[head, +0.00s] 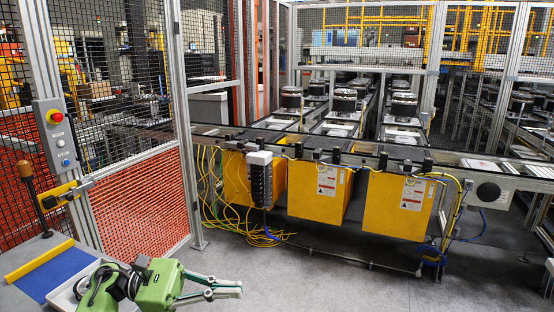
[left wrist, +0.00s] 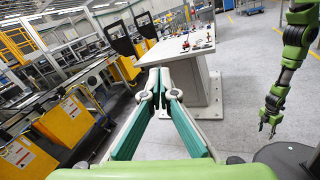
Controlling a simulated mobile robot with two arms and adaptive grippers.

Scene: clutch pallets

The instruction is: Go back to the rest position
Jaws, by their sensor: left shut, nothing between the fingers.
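My left gripper (head: 240,288) is at the bottom left of the head view, over grey floor beside a small table. Its green and grey fingers are together and hold nothing. In the left wrist view its fingertips (left wrist: 160,84) meet in front of a grey stand. My right gripper (left wrist: 268,130) hangs at the right of the left wrist view, at the end of a green arm. It is small there, with its dark fingers apart and nothing seen between them. It is not in the head view.
A table with a blue mat (head: 52,275) and a white tray (head: 62,298) lies close to my left arm. A mesh fence (head: 140,200) stands behind it. Yellow boxes (head: 318,192) hang under the conveyor ahead. The grey floor (head: 320,285) at front centre is clear.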

